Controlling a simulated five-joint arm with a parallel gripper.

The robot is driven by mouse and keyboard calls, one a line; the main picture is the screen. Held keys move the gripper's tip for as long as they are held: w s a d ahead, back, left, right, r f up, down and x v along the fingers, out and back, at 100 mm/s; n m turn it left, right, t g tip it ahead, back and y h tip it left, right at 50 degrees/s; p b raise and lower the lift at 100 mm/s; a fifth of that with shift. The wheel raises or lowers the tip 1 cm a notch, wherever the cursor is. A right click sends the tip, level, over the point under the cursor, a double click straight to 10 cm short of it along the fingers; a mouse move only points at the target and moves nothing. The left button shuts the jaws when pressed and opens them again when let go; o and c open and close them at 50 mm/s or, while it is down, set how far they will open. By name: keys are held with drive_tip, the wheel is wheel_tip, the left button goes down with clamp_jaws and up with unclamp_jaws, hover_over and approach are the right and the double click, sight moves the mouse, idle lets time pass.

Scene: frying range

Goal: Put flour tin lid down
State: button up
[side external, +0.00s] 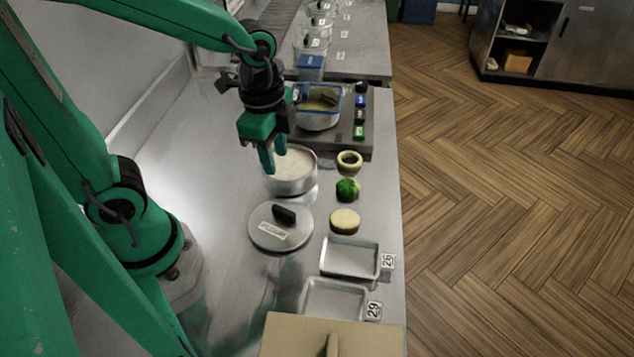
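The flour tin lid (268,236) is a round grey metal disc with a dark handle and a paper label. It lies flat on the steel counter, in front of the flour tin and apart from it. The flour tin (293,186) is a round metal tin, uncovered, with pale flour showing inside. My gripper (274,160) points down over the left edge of the tin, behind the lid and clear of it. Its two green fingers look apart, with nothing seen between them. The fingers hide a small part of the tin's rim.
A hollow ring (349,167), a green piece (347,190) and a pale round piece (344,221) stand right of the tin and lid. Two metal trays (350,260) (331,298) and a beige box (290,340) lie nearer. A fryer (357,147) with a basket stands behind.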

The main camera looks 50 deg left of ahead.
drive_tip(key=s+a+r+n+t, duration=0.3)
drive_tip(key=a+r+n+t, duration=0.1)
drive_tip(key=r+n, duration=0.5)
drive_tip(key=shift+s+a+n+t, duration=0.15)
drive_tip(key=shift+a+n+t, duration=0.2)
drive_tip(key=shift+n, duration=0.95)
